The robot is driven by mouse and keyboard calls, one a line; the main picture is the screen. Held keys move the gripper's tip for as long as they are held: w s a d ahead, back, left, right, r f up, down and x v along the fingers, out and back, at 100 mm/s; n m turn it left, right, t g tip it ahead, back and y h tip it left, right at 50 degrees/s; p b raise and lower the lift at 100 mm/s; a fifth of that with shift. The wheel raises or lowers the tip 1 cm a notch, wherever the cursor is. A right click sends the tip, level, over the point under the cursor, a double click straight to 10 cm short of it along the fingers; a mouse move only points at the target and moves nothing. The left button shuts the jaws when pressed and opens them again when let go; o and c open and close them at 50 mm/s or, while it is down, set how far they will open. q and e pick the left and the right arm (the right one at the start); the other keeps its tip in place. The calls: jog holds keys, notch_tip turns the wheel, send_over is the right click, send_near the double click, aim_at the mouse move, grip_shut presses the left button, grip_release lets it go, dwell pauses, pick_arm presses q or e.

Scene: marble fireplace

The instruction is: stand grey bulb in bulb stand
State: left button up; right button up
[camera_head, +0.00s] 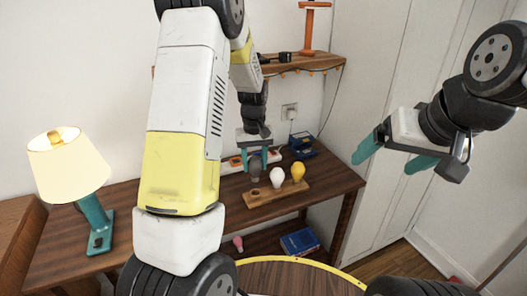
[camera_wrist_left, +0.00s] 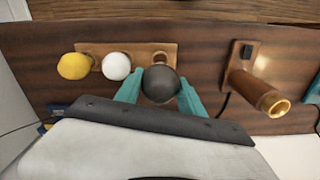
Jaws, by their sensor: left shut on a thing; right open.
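The wooden bulb stand (camera_head: 277,194) lies on the brown desk and holds a white bulb (camera_head: 277,177) in the middle and a yellow bulb (camera_head: 298,172) at the right. My left gripper (camera_head: 257,160) points down and is shut on the grey bulb (camera_head: 255,170) over the stand's left end. In the left wrist view the dark round grey bulb (camera_wrist_left: 160,83) sits between the teal fingers, in line with the white bulb (camera_wrist_left: 116,66). Its base is hidden, so I cannot tell whether it is seated. My right gripper (camera_head: 393,156) is open and empty, in the air at right.
A lamp with a cream shade (camera_head: 68,160) stands on the desk's left. A blue device (camera_head: 302,147) is at the back right. A wall shelf (camera_head: 300,64) is above. A pink bulb (camera_head: 238,243) and a blue book (camera_head: 300,242) lie below. The desk right of the stand is clear.

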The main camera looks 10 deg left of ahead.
aim_at(255, 180)
pick_arm(q)
jog(key=shift+f, duration=2.05)
jog(key=shift+f, duration=1.55)
jog(key=o, duration=1.4)
notch_tip(255, 180, up, 8)
jog(key=shift+f, duration=0.1)
